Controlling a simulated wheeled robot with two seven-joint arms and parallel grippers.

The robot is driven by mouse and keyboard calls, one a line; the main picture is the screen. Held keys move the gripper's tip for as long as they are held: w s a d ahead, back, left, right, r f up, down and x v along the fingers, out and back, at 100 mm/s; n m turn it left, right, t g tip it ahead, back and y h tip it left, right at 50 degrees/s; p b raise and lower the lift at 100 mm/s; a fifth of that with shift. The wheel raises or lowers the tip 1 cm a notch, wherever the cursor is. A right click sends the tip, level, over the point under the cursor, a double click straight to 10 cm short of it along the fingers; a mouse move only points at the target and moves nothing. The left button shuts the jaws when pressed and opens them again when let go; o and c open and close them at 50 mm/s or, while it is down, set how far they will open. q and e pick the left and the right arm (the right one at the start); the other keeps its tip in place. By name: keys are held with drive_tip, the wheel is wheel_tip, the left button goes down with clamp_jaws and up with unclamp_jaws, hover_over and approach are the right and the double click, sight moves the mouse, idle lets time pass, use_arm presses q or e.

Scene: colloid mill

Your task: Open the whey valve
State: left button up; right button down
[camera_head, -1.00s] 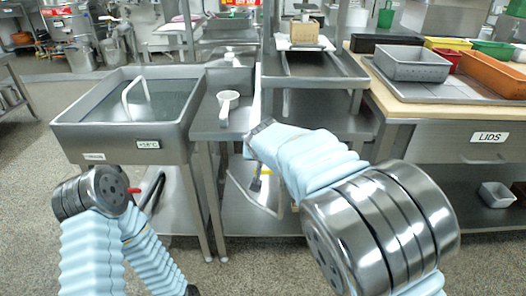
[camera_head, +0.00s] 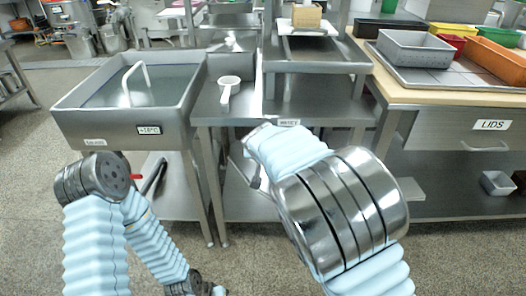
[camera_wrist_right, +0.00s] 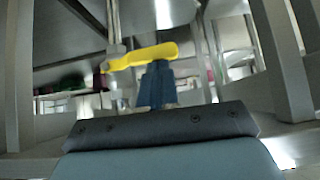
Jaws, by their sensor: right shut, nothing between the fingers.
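A yellow lever handle (camera_wrist_right: 145,56) shows in the right wrist view, lying nearly level, slightly higher at its right end. It is beside a vertical metal pipe (camera_wrist_right: 115,65). The blue fingers of my right gripper (camera_wrist_right: 158,72) are shut and empty, with their tips just under the lever in the picture; I cannot tell whether they touch it. In the head view my right arm hides this gripper and the yellow lever. A small white label (camera_head: 288,122) is on the bench edge there; its text is unclear.
A steel sink (camera_head: 70,120) stands at left, with a red handle (camera_head: 138,177) below it. A white scoop (camera_head: 228,90) lies on the bench between sink and shelf. A lids table (camera_head: 440,97) with bins is at right. Table legs frame the lever in the wrist view.

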drive_tip(key=d+f+n+t+h+b, duration=0.3)
drive_tip(key=f+n+h+b, duration=0.5)
drive_tip(key=f+h+b, duration=0.3)
drive_tip(key=h+b, duration=0.1)
drive_tip(key=b, duration=0.1)
drive_tip(key=shift+d+b, duration=0.15)
drive_tip(key=shift+b, duration=0.15)
idle(0.4)
drive_tip(key=shift+d, duration=0.15)
idle(0.4)
